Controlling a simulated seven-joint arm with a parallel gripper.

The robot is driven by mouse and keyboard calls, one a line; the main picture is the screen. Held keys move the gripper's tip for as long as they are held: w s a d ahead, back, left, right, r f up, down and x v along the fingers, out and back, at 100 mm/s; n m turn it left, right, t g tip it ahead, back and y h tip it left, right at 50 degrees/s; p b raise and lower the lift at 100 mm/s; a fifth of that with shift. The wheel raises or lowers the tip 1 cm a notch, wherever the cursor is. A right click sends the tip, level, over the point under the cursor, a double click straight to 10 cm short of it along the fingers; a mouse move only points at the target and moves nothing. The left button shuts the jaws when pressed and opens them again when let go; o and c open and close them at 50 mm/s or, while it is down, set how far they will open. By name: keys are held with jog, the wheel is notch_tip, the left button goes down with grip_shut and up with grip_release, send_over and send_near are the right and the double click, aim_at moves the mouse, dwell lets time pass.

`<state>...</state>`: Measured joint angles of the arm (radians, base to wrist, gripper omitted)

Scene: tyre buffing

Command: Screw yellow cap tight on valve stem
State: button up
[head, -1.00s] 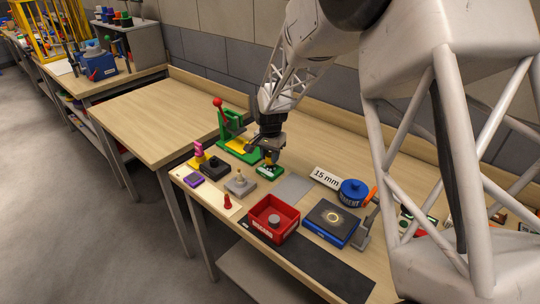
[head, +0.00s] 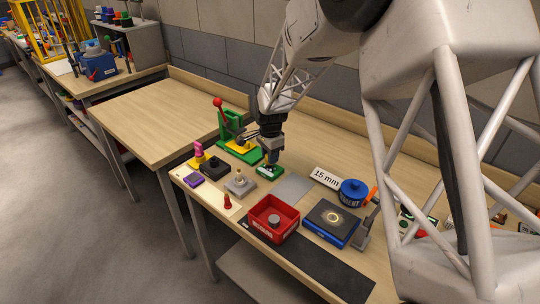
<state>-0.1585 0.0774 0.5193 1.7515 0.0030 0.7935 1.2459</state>
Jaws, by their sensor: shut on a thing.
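My gripper (head: 270,157) points straight down over a small green block with a white top (head: 269,171), near the middle of the bench. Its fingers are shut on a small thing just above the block. This is most likely the yellow cap, but the fingers hide it almost fully. The valve stem under the fingers is hidden too, so I cannot tell how the cap sits on it. A grey block with a brass-coloured upright stem (head: 239,180) stands apart, to the left and nearer the front edge.
A green press with a red-knobbed lever (head: 237,145) stands close behind-left. In front are a red tray (head: 274,220), a small red piece (head: 227,203) and a blue-edged dark box (head: 331,223). A blue round tin (head: 354,192) is right. A grey plate (head: 292,190) lies bare.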

jog(key=shift+f+m, duration=0.15)
jog(key=shift+m, duration=0.25)
jog(key=o, duration=1.1)
